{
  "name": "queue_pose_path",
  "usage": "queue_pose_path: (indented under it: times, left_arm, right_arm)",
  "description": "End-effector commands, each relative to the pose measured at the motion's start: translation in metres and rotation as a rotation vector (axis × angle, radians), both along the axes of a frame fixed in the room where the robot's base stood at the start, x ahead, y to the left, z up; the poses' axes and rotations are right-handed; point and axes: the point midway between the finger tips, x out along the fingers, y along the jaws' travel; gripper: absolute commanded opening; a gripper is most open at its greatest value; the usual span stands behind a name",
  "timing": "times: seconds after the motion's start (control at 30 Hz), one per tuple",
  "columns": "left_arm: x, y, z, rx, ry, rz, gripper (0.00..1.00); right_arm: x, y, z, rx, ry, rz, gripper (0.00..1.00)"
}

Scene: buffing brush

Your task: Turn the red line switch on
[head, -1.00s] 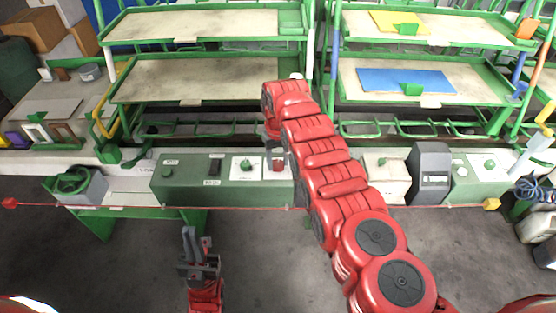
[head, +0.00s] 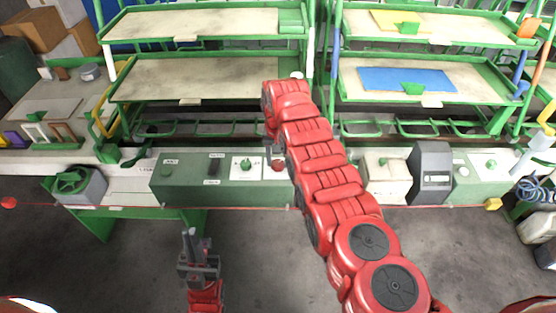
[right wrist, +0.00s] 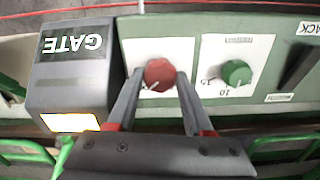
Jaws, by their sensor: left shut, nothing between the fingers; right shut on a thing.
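The red switch (right wrist: 158,74) is a round red knob on a white plate on the green panel. A white mark shows at its lower left edge in the right wrist view. My right gripper (right wrist: 159,76) is shut on the knob, one finger on each side. In the head view the red knob (head: 278,166) is partly hidden by my right arm, which reaches across the middle. My left gripper (head: 190,238) is shut and empty, low in front of the panel and away from it.
A green knob (right wrist: 236,72) on a white plate sits beside the red switch. A grey box marked GATE (right wrist: 75,70) stands on its other side. A red cord (head: 240,208) runs along the panel's front. Green-framed shelves (head: 210,80) rise behind. Floor in front is clear.

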Motion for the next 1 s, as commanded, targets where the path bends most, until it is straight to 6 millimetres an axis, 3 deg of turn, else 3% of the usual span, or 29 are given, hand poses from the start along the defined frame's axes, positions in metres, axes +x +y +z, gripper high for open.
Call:
queue_pose_path:
  times: [0.3, 0.33, 0.5, 0.83, 1.0]
  left_arm:
    - [0.0, 0.0, 0.0, 0.0, 0.0, 0.0, 0.0]
    - [0.0, 0.0, 0.0, 0.0, 0.0, 0.0, 0.0]
    - [0.0, 0.0, 0.0, 0.0, 0.0, 0.0, 0.0]
    - [0.0, 0.0, 0.0, 0.0, 0.0, 0.0, 0.0]
    - [0.0, 0.0, -0.001, 0.0, 0.0, 0.0, 0.0]
  right_arm:
    - [0.001, 0.0, 0.001, 0.001, -0.005, -0.003, 0.0]
    - [0.002, 0.0, 0.001, 0.001, -0.005, -0.003, 0.53]
    - [0.001, 0.0, 0.001, 0.001, -0.003, -0.002, 0.81]
    - [0.001, 0.0, 0.002, 0.001, -0.002, -0.001, 0.81]
    - [0.002, 0.0, 0.019, 0.002, -0.007, -0.001, 0.81]
